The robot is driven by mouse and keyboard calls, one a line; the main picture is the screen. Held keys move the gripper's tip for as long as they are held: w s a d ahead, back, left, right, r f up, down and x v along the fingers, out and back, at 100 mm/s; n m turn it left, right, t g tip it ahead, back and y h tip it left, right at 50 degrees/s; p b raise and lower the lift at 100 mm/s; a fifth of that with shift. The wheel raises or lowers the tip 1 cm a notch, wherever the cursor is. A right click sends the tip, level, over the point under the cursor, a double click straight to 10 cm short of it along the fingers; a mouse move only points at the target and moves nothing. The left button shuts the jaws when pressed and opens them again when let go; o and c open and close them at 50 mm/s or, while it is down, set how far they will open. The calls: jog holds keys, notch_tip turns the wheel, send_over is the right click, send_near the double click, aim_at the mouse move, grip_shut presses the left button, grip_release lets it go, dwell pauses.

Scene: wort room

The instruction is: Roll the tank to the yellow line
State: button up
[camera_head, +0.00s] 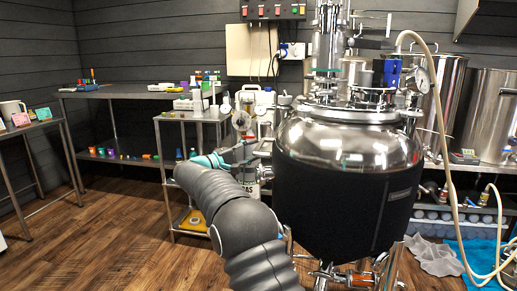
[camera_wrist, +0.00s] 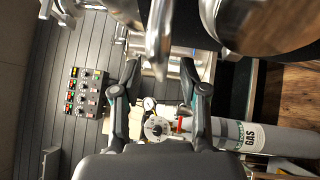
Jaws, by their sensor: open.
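The tank (camera_head: 345,200) is a rounded steel vessel with a black jacket and fittings on its lid. It stands upright at centre right in the head view. Its curved steel side fills the top right of the wrist view (camera_wrist: 265,22). My gripper (camera_wrist: 160,63) is open. In the wrist view a shiny steel bar (camera_wrist: 158,35) reaches down toward the space between its fingertips; I cannot tell whether they touch. In the head view my arm bends toward the tank's left side, where the fingers are hard to make out. No yellow line shows in either view.
A gas cylinder (camera_wrist: 245,135) stands close by my gripper. A small steel table (camera_head: 190,116) is left of the tank, and a long bench (camera_head: 115,94) is behind. A hose (camera_head: 440,120), blue cloth (camera_head: 478,262) and steel pots (camera_head: 490,110) are at right. The wooden floor (camera_head: 110,235) at left is clear.

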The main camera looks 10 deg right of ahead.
jog(key=shift+x, duration=1.45)
grip_shut()
